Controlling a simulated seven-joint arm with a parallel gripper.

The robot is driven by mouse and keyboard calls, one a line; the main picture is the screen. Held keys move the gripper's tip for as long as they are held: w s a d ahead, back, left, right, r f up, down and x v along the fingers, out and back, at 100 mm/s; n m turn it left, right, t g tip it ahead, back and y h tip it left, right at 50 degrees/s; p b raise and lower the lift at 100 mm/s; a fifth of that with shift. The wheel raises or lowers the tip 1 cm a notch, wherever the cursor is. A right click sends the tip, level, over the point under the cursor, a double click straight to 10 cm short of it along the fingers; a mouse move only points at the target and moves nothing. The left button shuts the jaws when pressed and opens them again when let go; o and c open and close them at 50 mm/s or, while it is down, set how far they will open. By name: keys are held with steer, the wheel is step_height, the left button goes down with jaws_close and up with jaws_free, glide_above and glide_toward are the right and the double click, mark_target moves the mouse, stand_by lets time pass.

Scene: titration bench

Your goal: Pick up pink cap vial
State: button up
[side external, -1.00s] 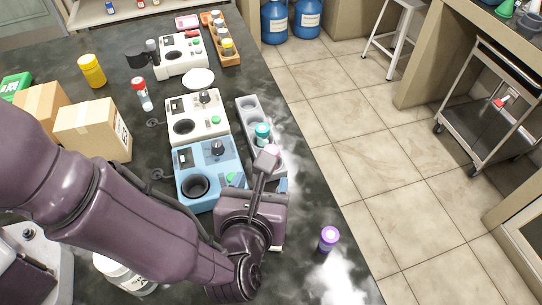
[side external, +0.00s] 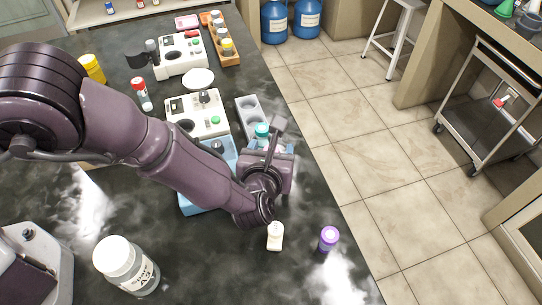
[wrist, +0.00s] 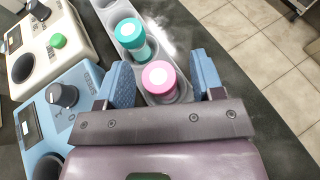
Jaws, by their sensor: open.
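The pink cap vial (wrist: 160,78) stands in a slot of the grey rack, seen from above in the wrist view. My gripper (wrist: 164,80) is open, with one blue finger on each side of the pink cap. I cannot tell whether the fingers touch it. In the side external view my gripper (side external: 272,145) is over the near end of the rack and hides the pink cap vial. A teal cap vial (wrist: 130,34) stands in the adjoining slot and also shows in the side external view (side external: 262,131).
The grey rack (side external: 243,100) stands beside a white device (side external: 195,128) and a blue device (wrist: 82,80). A cream-capped vial (side external: 276,236), a purple-capped vial (side external: 329,238) and a large white-lidded jar (side external: 118,258) stand nearby. The bench edge is to the right.

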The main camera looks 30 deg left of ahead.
steer(key=shift+w+f, duration=0.1)
steer(key=shift+c, duration=0.2)
steer(key=c, duration=0.9)
steer(key=shift+c, duration=0.2)
steer(key=shift+r, duration=0.2)
